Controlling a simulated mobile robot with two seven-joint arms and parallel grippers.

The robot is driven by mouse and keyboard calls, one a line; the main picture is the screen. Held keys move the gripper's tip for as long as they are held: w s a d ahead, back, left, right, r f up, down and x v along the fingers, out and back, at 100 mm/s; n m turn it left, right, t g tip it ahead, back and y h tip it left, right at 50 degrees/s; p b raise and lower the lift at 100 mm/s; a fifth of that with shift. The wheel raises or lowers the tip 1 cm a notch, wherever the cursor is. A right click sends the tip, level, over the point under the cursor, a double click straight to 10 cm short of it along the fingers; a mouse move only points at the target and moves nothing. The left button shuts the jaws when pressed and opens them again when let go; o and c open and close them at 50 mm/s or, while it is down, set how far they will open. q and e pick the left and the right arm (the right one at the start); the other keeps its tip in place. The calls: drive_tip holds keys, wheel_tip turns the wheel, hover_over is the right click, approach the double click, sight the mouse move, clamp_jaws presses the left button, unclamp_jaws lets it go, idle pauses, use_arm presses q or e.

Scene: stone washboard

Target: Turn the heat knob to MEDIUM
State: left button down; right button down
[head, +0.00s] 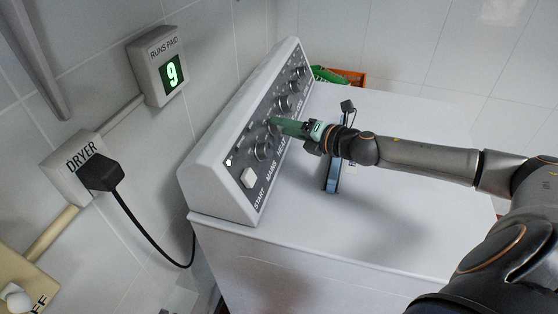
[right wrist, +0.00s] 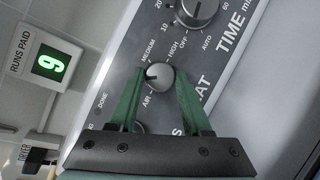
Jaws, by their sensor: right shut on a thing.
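The heat knob (right wrist: 160,75) is a round silver knob on the dryer's dark control panel, with AIR, MEDIUM and HIGH printed around it. Its dark pointer mark faces left in the right wrist view, between AIR and MEDIUM; the print there is hidden by a finger. My right gripper (right wrist: 158,84) has one green finger on each side of the knob and is shut on it. In the head view the right gripper (head: 288,127) reaches the panel from the right and mostly covers the knob. My left gripper is not in view.
The time knob (right wrist: 196,10) is close above the heat knob. Another knob (head: 262,152) and a white START button (head: 249,178) are lower on the panel. A blue object (head: 332,178) lies on the dryer top (head: 390,235) under my right arm. A runs display (head: 171,73) reads 9.

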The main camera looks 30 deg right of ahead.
use_arm(q)
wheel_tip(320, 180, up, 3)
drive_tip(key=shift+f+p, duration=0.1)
drive_tip(key=shift+p, duration=0.6)
use_arm(e)
drive_tip(key=m+g, duration=0.1)
drive_tip(key=m, duration=0.3)
drive_tip(key=m+g+h, duration=0.1)
drive_tip(key=m+g, duration=0.1)
drive_tip(key=m, duration=0.1)
drive_tip(key=r+m+g, duration=0.1)
drive_tip(key=m+g, duration=0.1)
drive_tip(key=m, duration=0.2)
drive_tip(key=shift+w+m+h, duration=0.2)
drive_tip(key=shift+m+h, duration=0.1)
drive_tip(key=shift+f, duration=0.1)
drive_tip(key=shift+c, duration=1.7)
unclamp_jaws()
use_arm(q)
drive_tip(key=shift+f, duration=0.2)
use_arm(e)
drive_tip(key=v, duration=1.2)
drive_tip(key=shift+s, duration=0.2)
